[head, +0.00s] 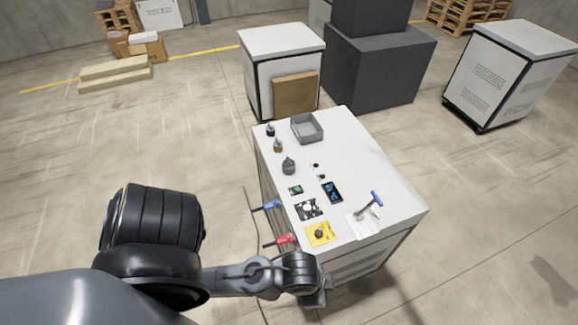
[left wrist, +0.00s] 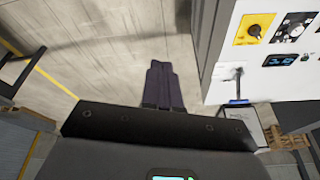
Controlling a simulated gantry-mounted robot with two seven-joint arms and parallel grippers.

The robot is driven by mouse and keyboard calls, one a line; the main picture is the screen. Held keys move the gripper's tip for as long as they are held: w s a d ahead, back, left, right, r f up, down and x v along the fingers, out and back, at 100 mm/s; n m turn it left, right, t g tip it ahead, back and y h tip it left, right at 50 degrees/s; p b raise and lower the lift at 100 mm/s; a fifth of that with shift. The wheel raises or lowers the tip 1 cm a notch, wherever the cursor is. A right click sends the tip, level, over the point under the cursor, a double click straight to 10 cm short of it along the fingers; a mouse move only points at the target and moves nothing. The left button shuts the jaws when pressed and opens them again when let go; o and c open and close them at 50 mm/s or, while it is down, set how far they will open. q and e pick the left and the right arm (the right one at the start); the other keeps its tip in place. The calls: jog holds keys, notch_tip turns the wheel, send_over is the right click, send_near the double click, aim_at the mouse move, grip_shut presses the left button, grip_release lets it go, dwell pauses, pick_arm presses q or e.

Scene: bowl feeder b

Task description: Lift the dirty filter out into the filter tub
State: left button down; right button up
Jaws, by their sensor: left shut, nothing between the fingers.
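A grey open tub (head: 318,134), perhaps the filter tub, stands at the far end of the white cabinet top (head: 362,160). I cannot make out a dirty filter among the small items. My left gripper (head: 318,298) is at the near edge of the cabinet, partly hidden by its own arm. In the left wrist view its fingers (left wrist: 163,85) are together and empty over bare floor, left of the cabinet top. My right gripper is not in view.
Red (head: 281,240) and blue (head: 268,206) handles project from the left side.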

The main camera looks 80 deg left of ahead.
pick_arm(q)
jog(key=c, duration=1.8)
grip_release()
jog(key=shift+c, duration=0.2)
jog(key=o, duration=1.4)
jog(key=shift+o, duration=0.2)
jog(key=shift+w, duration=0.1)
